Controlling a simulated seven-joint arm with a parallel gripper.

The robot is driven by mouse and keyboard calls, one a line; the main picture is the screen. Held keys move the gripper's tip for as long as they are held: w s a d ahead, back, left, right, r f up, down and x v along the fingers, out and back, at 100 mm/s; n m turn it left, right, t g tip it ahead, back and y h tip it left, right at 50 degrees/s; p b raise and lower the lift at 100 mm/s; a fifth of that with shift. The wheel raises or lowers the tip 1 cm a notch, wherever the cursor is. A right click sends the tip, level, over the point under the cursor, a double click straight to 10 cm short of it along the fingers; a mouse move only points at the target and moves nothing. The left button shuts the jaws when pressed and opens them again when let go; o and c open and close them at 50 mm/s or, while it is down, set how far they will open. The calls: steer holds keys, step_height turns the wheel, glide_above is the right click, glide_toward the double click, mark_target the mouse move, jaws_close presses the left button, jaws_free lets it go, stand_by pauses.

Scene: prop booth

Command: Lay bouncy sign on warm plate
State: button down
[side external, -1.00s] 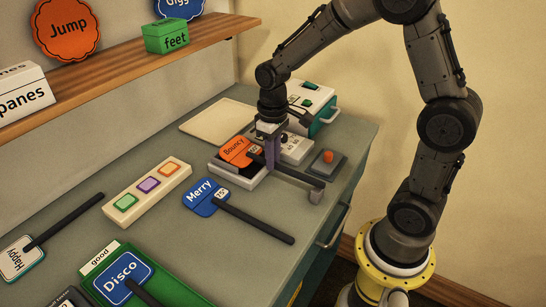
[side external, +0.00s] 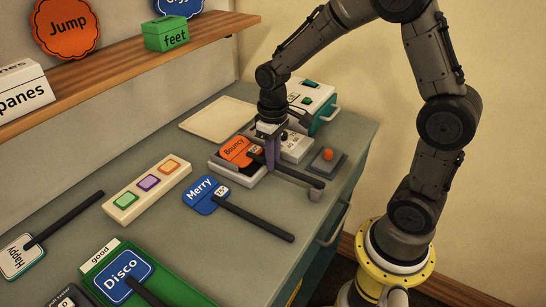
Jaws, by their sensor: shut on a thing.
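The orange Bouncy sign (side external: 235,149) is at the middle of the side view, with a dark handle (side external: 296,174) running to the lower right. My gripper (side external: 271,158) points down and is shut on the handle close to the sign's face. The sign is over a low pale unit with a dark top (side external: 222,168), which looks like the warm plate. The sign's face covers much of that top. I cannot tell whether the sign touches it. A small grey knob (side external: 317,190) shows at the handle's far end.
The blue Merry sign (side external: 206,194) lies just in front, its handle pointing right. A three-button panel (side external: 147,190) is to the left. A red-button box (side external: 327,162) is to the right. A white and green machine (side external: 308,100) and beige board (side external: 218,120) are behind.

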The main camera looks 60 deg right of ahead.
stand_by(0.4)
steer(key=c, duration=0.6)
jaws_free()
steer(key=shift+r, duration=0.1)
steer(key=shift+r, duration=3.9)
